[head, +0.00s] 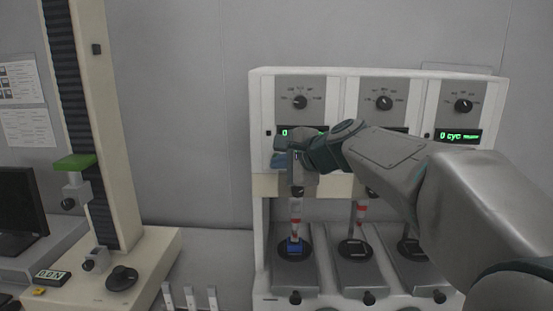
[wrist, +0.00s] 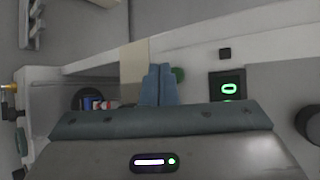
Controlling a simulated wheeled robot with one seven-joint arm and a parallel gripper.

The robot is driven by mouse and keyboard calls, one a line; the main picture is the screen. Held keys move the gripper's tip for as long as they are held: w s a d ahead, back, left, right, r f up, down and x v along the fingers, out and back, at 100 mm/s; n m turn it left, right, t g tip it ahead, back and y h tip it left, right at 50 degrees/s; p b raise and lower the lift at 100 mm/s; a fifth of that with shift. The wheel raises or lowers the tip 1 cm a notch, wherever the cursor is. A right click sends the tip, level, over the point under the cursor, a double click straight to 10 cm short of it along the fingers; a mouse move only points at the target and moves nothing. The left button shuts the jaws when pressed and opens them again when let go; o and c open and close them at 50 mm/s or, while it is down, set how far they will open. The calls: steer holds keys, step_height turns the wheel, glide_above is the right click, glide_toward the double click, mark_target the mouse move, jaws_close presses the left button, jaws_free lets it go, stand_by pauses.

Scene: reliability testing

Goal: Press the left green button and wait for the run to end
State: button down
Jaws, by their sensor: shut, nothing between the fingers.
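The white test machine (head: 378,74) has three stations side by side. My gripper (head: 279,160) is in front of its left station, with the blue fingers shut and empty. In the wrist view the closed fingers (wrist: 158,86) reach toward the panel. The green button is hidden in the head view.
The right display (head: 457,136) reads 0 cyc. A blue clamped sample (head: 295,245) stands below my gripper, with grey fixtures beside it. A tall beige test frame (head: 110,150) stands left, near a dark monitor (head: 20,213). Pale upright pieces (head: 190,297) stand between the machines.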

steer(key=shift+w, duration=0.15)
steer(key=shift+w, duration=0.3)
steer(key=shift+w, duration=0.35)
stand_by(0.7)
steer(key=shift+s, duration=0.8)
steer(key=s+b, duration=0.1)
steer(key=s, duration=0.4)
steer(key=shift+a, duration=0.1)
stand_by(0.4)
stand_by(0.5)
